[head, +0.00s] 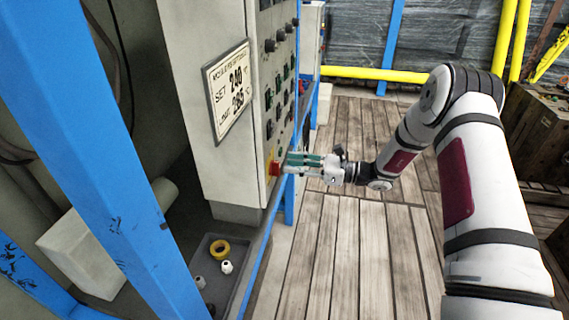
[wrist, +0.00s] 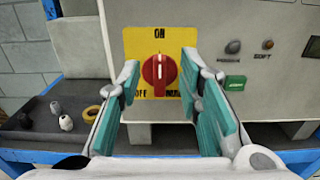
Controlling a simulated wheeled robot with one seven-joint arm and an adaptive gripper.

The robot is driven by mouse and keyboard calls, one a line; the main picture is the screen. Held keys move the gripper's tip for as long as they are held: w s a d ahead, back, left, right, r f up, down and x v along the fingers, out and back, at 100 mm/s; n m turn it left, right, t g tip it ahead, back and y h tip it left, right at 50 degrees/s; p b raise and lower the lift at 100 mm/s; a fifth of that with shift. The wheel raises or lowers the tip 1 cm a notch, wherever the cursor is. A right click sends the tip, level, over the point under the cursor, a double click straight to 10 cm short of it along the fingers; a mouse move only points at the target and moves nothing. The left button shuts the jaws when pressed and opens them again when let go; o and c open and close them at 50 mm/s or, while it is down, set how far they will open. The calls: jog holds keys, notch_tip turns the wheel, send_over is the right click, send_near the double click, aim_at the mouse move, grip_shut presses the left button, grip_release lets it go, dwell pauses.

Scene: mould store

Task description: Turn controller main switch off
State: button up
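The main switch is a red rotary knob (wrist: 159,72) on a yellow plate (wrist: 134,44) on the front of the grey controller cabinet (head: 218,178). In the wrist view its handle stands upright, towards the ON label at the top. OFF is at the lower left; the lower right label is partly hidden by a finger. In the head view the red knob (head: 275,168) is on the cabinet's lower front. My gripper (wrist: 160,76) is open, with one teal-padded finger on each side of the knob. A gap shows on both sides of the knob; contact is not visible.
A green button (wrist: 235,83) is right of the switch. Blue posts (head: 85,110) frame the cabinet. The wooden floor (head: 345,240) in front is clear.

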aim_at(279, 162)
jog(key=shift+x, duration=1.6)
grip_shut()
